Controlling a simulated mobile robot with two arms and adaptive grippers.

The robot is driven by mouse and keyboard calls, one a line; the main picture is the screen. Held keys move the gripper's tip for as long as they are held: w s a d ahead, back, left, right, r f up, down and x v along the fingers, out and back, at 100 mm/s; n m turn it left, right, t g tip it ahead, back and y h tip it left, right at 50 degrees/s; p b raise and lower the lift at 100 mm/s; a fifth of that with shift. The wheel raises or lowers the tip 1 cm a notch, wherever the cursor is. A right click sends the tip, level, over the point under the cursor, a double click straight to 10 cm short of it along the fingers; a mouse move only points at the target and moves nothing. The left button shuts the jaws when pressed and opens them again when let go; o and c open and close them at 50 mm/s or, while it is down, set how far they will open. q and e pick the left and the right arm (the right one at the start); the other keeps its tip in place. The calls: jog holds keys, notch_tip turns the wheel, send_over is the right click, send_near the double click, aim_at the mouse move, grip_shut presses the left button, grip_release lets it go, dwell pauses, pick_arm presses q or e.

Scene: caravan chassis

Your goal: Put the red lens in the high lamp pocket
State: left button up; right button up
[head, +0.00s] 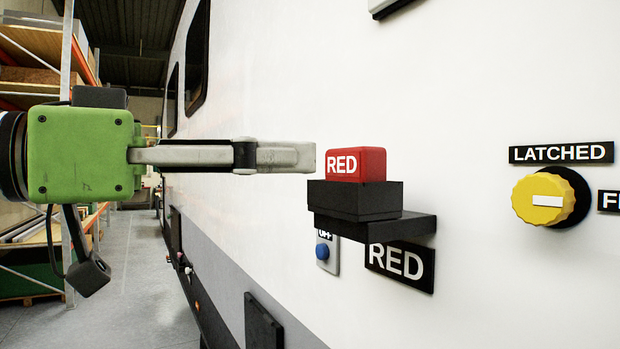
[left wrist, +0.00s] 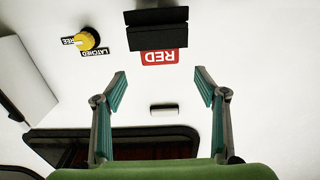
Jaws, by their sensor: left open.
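The red lens (head: 357,165), a block marked RED, sits upright in a black holder (head: 355,200) on a black bracket on the white wall. In the left wrist view, which is upside down, the lens (left wrist: 159,57) shows beyond the fingertips, roughly midway between them. My left gripper (head: 314,157) is just left of the lens at its height in the head view, fingers seen edge-on. In the left wrist view the left gripper (left wrist: 158,75) is open and empty. I cannot identify the high lamp pocket for certain. My right gripper is out of view.
A yellow knob (head: 541,199) with a LATCHED plate (head: 561,152) is right of the lens. A blue button (head: 323,251) is below the bracket. A dark-edged fitting (head: 388,8) is cut off at the top. Shelving (head: 45,50) stands far left.

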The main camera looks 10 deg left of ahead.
pick_arm(q)
jog(key=shift+v, duration=0.8)
